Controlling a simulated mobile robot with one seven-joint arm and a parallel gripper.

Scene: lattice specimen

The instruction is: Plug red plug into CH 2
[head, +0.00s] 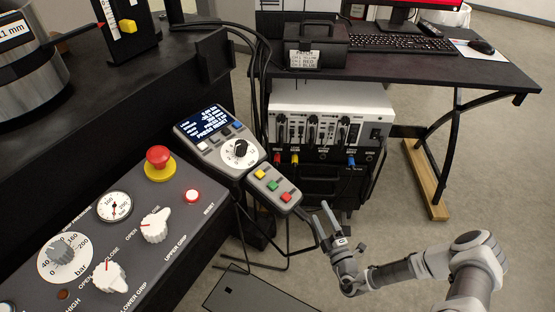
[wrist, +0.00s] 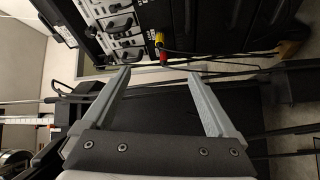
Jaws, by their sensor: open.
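The white multi-channel unit (head: 330,101) stands on the shelf under the desk, with several dark connectors along its front. Below it, a red plug (head: 278,157), a yellow plug (head: 295,158) and a blue plug (head: 351,161) show in a row. Whether each is seated is too small to tell, and the CH 2 marking is unreadable. In the wrist view, a red and yellow plug area (wrist: 161,42) lies beyond the fingertips. My gripper (head: 325,213) is open and empty, in front of and below the unit. Its two fingers stand apart in the wrist view (wrist: 158,73).
A black box (head: 316,38) with a paper colour label stands on the desk (head: 440,68). The control console (head: 130,235) and a button pendant (head: 273,187) are at left. Black cables (head: 262,80) hang beside the unit. Open floor lies at right, past the desk leg.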

